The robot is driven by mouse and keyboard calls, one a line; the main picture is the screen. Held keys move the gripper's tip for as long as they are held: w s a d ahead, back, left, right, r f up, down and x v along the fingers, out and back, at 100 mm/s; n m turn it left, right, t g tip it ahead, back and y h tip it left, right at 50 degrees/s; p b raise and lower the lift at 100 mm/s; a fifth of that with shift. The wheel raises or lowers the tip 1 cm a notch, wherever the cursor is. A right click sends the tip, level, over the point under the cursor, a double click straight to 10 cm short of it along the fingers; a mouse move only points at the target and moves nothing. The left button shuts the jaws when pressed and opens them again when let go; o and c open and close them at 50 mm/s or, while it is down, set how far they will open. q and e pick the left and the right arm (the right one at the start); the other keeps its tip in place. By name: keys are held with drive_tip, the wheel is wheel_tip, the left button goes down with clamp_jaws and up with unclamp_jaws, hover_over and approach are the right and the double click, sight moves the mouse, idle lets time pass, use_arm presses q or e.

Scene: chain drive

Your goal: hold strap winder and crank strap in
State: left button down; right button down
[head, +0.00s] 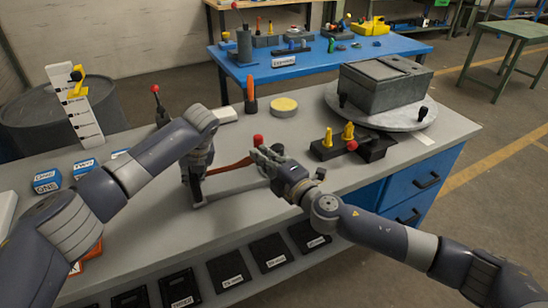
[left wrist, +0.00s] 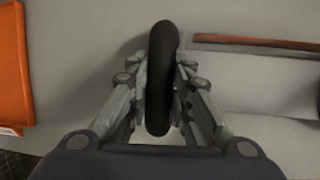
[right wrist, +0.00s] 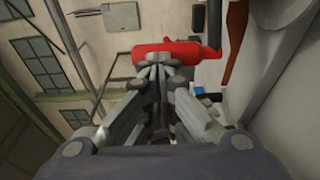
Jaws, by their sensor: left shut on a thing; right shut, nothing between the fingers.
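The strap winder is largely hidden by my grippers in the head view. My left gripper (head: 194,172) is shut on its black handle (left wrist: 160,80), which stands between the fingers in the left wrist view. A reddish-brown strap (head: 232,164) runs right from the left gripper toward my right gripper (head: 266,156). The strap also shows in the left wrist view (left wrist: 255,42). The red crank knob (head: 258,140) is at the right fingertips, and the right wrist view shows it (right wrist: 190,50) just past them. The right fingers are shut with nothing between them; I cannot tell whether they touch the knob.
A grey turntable (head: 425,112) with a grey box stands at the back right. A black fixture with yellow pegs (head: 372,150) is right of the right gripper. A yellow-topped disc (head: 284,105) is behind. Blue labelled blocks (head: 46,181) lie left.

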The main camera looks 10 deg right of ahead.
drive_tip(key=w+a+m+t+h, duration=0.1)
drive_tip(key=w+a+m+h, duration=0.1)
drive_tip(key=w+h, duration=0.3)
drive_tip(key=w+a+m+t+h, duration=0.1)
drive_tip(key=w+m+h, duration=0.3)
drive_tip(key=w, duration=0.6)
drive_tip(key=shift+a+h, duration=0.4)
drive_tip(key=shift+a, duration=0.25)
drive_tip(key=shift+f, duration=0.1)
idle(0.4)
drive_tip(key=s+a, duration=0.1)
drive_tip(key=s, duration=1.1)
drive_tip(key=shift+w, duration=0.1)
idle(0.5)
